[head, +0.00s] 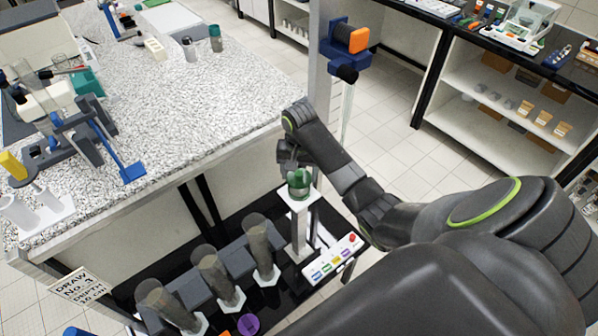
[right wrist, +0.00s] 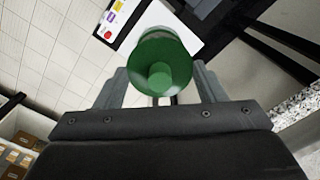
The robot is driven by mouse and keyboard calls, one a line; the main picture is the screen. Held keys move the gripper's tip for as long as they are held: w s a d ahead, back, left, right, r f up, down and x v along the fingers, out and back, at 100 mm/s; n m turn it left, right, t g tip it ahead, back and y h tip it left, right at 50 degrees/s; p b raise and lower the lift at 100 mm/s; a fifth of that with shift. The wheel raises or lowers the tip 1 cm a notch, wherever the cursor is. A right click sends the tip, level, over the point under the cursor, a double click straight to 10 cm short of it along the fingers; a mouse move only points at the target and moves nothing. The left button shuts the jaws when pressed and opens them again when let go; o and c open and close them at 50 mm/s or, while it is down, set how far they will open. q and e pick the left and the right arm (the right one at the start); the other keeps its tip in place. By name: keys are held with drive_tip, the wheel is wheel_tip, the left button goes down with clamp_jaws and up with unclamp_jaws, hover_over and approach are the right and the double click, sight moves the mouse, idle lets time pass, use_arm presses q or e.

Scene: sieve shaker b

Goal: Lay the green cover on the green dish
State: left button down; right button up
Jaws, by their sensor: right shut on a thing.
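The green cover (right wrist: 162,75), a round lid with a small knob, sits between the fingers of my right gripper (right wrist: 160,95), which is shut on it. In the head view the right gripper (head: 291,160) reaches down just behind a green stack (head: 299,183) over a white square platform on a post. The green dish (right wrist: 157,36) seems to show as a paler green part beyond the cover. The cover hides most of it, and I cannot tell whether the two touch. My left gripper is not in view.
A button panel (head: 335,257) stands at the right of the post. Several smoky cylinders (head: 211,272) on white bases stand to the left on the black surface. A purple disc (head: 248,325) lies in front. The speckled bench (head: 200,100) is behind left.

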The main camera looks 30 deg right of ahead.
sight(299, 181)
drive_tip(key=shift+f+b, duration=0.55)
drive_tip(key=shift+f, duration=0.9)
drive_tip(key=shift+f, duration=0.65)
drive_tip(key=o, duration=1)
drive_tip(key=shift+r, duration=0.15)
